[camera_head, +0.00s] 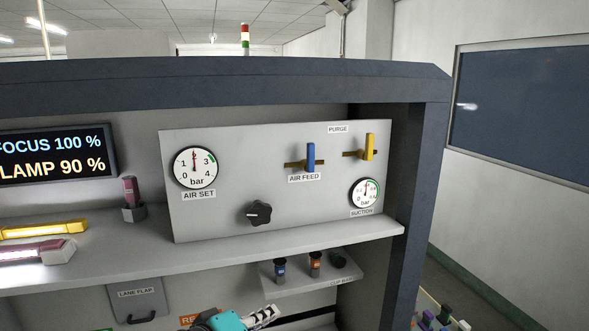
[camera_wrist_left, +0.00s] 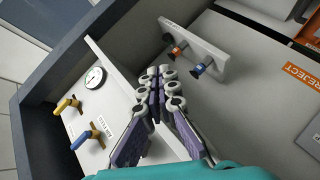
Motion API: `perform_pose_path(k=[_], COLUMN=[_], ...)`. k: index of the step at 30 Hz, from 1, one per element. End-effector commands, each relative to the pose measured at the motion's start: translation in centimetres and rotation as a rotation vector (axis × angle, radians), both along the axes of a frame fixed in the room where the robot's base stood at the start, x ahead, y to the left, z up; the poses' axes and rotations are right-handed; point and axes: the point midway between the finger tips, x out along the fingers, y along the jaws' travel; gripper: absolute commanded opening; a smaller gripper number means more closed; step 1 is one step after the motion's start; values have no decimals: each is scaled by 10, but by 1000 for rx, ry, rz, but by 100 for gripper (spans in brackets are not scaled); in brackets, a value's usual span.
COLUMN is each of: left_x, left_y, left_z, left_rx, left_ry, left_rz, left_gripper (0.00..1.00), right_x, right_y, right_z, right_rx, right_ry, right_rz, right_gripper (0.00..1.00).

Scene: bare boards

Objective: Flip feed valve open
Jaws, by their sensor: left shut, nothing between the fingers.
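The feed valve's blue lever (camera_head: 310,157) stands upright across its brass pipe, above the AIR FEED label (camera_head: 304,177) on the grey panel. The blue lever also shows in the left wrist view (camera_wrist_left: 80,140), near the left side. My left gripper (camera_head: 268,314) is low in the head view, below the shelf, well under the panel. In the left wrist view my left gripper (camera_wrist_left: 162,75) has its fingers together with nothing between them. It is apart from the lever. My right gripper is not in view.
A yellow PURGE lever (camera_head: 369,147) sits right of the blue one. The AIR SET gauge (camera_head: 195,167), SUCTION gauge (camera_head: 364,193) and black knob (camera_head: 259,213) share the panel. A cup rack (camera_head: 312,272) juts out beneath the shelf (camera_head: 300,238), close to my left gripper.

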Motion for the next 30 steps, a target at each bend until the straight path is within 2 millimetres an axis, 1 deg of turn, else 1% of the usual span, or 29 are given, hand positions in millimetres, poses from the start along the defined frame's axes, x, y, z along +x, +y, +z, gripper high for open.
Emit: perform_pose_path(k=[1,2,3,5,6,9,12,15,18,21,30], left_x=[9,14,20,29,35,47,57,63,66,67,67], left_y=[-1,-1,0,1,3,8,14,18,21,22,22], left_z=[45,64,89,125,148,197,233,257,268,270,269], left_rx=[-66,-106,-162,-243,-293,-409,-501,-562,-597,-609,-609], left_ry=[-13,-20,-30,-44,-52,-68,-80,-88,-90,-92,-91], left_rz=[18,30,45,69,84,119,147,166,178,182,180], left_gripper=[0,0,0,0,0,0,0,0,0,0,0], right_x=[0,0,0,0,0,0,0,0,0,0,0], right_y=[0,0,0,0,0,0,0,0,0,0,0], right_z=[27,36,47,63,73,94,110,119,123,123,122], right_rx=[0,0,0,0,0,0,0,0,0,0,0], right_ry=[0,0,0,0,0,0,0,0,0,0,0], right_rz=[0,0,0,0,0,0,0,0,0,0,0], right_gripper=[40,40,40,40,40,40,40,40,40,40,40])
